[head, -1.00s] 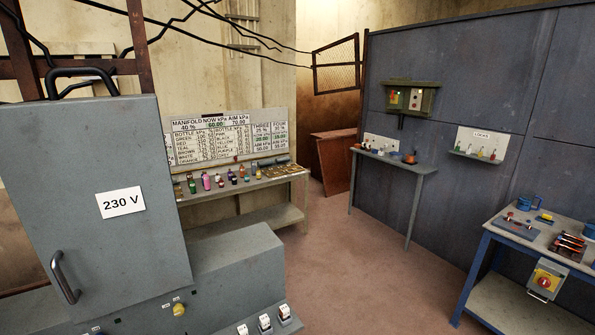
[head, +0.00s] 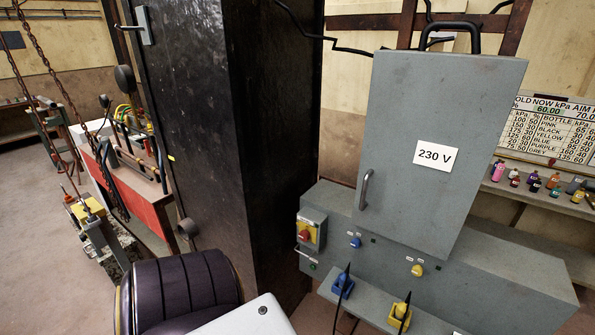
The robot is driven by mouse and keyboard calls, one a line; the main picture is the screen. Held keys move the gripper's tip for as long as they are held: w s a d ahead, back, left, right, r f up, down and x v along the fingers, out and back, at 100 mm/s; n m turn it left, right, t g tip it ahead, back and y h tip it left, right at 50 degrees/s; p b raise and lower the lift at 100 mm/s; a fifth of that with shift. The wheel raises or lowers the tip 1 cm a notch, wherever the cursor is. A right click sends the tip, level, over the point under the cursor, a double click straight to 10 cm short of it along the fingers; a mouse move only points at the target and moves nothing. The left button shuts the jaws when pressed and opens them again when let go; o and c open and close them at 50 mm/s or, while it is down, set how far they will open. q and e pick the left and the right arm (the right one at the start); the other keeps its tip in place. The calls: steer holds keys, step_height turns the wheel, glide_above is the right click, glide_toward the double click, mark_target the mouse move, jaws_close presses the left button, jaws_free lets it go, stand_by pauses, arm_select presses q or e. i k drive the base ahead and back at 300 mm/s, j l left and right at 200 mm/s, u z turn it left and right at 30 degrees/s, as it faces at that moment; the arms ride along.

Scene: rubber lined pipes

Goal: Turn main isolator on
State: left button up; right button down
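A red rotary switch on a yellow plate (head: 305,234) sits on the left end of the grey cabinet base (head: 480,275); it may be the main isolator, but no readable label names it. Its handle position is too small to tell. Above the base stands a grey box with a closed door (head: 445,110), a "230 V" label (head: 436,156) and a bar handle (head: 365,190). A blue knob (head: 355,242) and a yellow knob (head: 418,270) are on the base's front. Neither of my grippers is in view.
A blue plug-like item (head: 342,286) and a yellow one (head: 400,312) stand on the low front ledge. A tall black column (head: 265,130) rises left of the cabinet. A dark ribbed round object (head: 180,290) fills the lower foreground. Chains (head: 60,95) hang at left.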

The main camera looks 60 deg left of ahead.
mark_target(304, 236)
steer(key=u, duration=1.75)
